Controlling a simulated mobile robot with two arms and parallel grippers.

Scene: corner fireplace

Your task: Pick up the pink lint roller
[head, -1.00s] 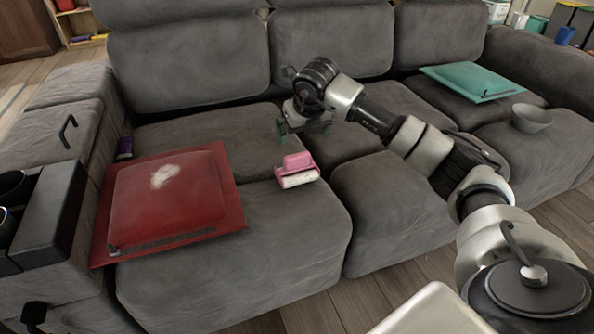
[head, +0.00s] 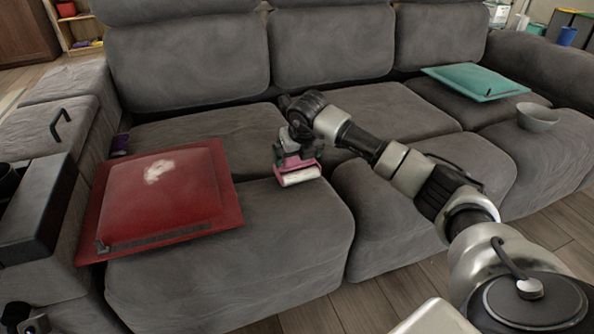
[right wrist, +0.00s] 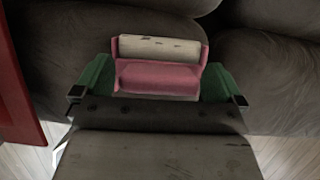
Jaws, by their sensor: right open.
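The pink lint roller (head: 299,175) lies on the grey sofa seat, right of the red cushion, with its white roll toward the sofa's front edge. My right gripper (head: 296,154) is right at it from behind and above, partly hiding its pink body. In the right wrist view the lint roller (right wrist: 158,75) sits between the two green fingertips of the open right gripper (right wrist: 158,84), one on each side. Whether the fingers touch it I cannot tell. My left gripper is not in view.
A red cushion (head: 165,195) with a white patch lies left of the roller. A small purple object (head: 121,144) sits behind it by the armrest. A teal cushion (head: 474,82) and a grey bowl (head: 537,117) are at the right. The seat front around the roller is clear.

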